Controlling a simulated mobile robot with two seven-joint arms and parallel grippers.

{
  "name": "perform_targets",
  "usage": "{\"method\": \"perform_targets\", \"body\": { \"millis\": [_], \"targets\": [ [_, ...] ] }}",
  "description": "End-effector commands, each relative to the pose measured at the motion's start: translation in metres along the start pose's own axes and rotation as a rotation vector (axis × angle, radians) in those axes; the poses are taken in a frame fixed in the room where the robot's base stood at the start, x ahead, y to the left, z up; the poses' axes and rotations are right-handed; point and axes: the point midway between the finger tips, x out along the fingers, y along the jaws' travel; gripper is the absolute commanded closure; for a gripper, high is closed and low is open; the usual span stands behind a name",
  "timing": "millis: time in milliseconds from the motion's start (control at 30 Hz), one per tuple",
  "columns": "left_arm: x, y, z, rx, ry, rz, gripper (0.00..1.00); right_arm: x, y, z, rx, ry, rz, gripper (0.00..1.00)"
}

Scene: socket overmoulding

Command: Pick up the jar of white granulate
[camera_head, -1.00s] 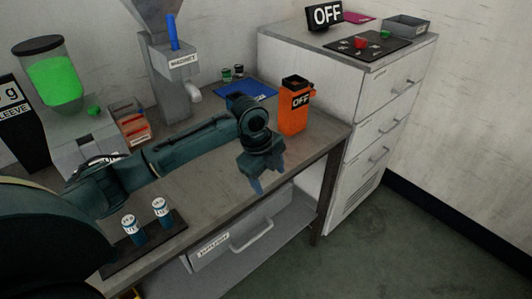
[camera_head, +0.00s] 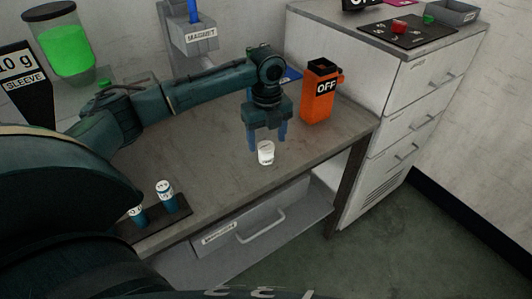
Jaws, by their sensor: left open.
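A small white jar (camera_head: 266,153) stands upright on the grey workbench, near its front edge. My left gripper (camera_head: 267,142) points down just above and behind the jar. Its two blue fingers are apart, one on each side of the jar's top in the picture. The jar appears free of the fingers; whether they touch it is hard to tell. My right gripper is out of view.
An orange container (camera_head: 318,98) marked OFF stands to the right of the gripper. A dark tray (camera_head: 176,213) with two blue-and-white jars (camera_head: 165,192) lies at the front left. The bench (camera_head: 215,172) is clear between. A white drawer cabinet (camera_head: 385,115) stands at the right.

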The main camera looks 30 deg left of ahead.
Motion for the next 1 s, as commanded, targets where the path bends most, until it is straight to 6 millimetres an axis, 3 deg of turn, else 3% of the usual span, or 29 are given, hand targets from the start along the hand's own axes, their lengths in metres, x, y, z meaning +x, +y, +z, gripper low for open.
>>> {"method": "perform_targets", "body": {
  "millis": [300,600,1000],
  "targets": [
    [0.044,0.005,-0.003,-0.002,0.0,0.004,0.36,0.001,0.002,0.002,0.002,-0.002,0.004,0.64],
    [0.049,0.005,-0.003,-0.001,-0.001,0.001,0.36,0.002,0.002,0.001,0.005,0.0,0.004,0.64],
    [0.048,0.005,-0.003,-0.001,-0.001,0.001,0.68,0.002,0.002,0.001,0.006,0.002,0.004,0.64]
  ]
}}
